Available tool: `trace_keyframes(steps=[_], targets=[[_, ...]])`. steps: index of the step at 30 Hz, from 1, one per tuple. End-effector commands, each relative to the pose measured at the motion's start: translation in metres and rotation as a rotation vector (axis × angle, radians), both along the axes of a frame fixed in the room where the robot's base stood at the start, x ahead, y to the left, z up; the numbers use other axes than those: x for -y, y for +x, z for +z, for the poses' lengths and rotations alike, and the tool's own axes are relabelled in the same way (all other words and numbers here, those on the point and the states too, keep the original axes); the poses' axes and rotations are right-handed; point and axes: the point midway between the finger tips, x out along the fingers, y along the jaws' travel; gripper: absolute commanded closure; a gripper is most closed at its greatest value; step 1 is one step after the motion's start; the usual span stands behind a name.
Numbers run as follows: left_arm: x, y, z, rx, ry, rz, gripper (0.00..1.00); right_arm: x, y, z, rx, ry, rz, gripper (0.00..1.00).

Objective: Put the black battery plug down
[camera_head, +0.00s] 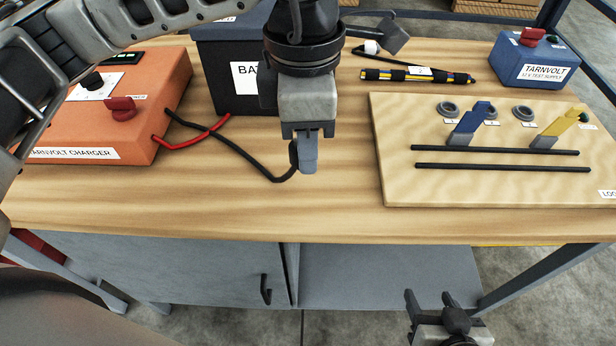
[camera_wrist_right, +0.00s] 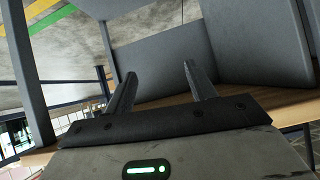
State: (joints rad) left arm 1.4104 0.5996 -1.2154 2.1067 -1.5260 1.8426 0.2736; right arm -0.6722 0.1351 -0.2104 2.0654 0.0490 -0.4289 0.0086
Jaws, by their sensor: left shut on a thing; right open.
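My left gripper (camera_head: 306,165) points down over the front middle of the wooden table in the head view. It is shut on the black battery plug (camera_head: 293,155), which is mostly hidden by the fingers. A black cable (camera_head: 240,152) runs from the plug, low over the table, back to the left. I cannot tell whether the plug touches the tabletop. My right gripper (camera_head: 432,300) is open and empty, low in front of the table; its two spread fingers also show in the right wrist view (camera_wrist_right: 158,85).
The orange charger (camera_head: 150,100) is at left, with a red cable (camera_head: 190,137). A dark battery box (camera_head: 215,75) stands behind my left gripper. A wooden board (camera_head: 400,185) with black rods and a blue test supply (camera_head: 530,72) are at right. Bare tabletop (camera_head: 200,205) lies along the front.

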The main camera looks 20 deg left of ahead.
Motion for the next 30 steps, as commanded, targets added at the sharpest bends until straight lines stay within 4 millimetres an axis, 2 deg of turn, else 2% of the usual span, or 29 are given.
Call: trace_keyframes(steps=[3,9,15,19,23,30], targets=[[0.011,-0.011,-0.001,-0.003,0.008,0.295,0.95,-0.001,0.002,-0.008,0.009,0.009,0.001,0.44],[0.023,-0.028,0.003,-0.003,0.025,0.776,0.95,-0.003,0.004,-0.013,0.018,0.022,0.002,0.44],[0.028,-0.040,0.007,0.003,0.033,1.099,0.95,-0.005,0.005,-0.013,0.028,0.036,0.003,0.44],[0.029,-0.042,0.008,0.005,0.037,1.197,0.95,-0.006,0.004,-0.013,0.027,0.038,0.004,0.44],[0.023,-0.029,0.003,0.001,0.040,1.232,0.95,-0.006,0.004,-0.011,0.027,0.037,0.004,0.44],[0.000,0.023,-0.022,0.002,0.042,1.233,0.95,-0.005,0.003,-0.006,0.026,0.027,0.007,0.44]])
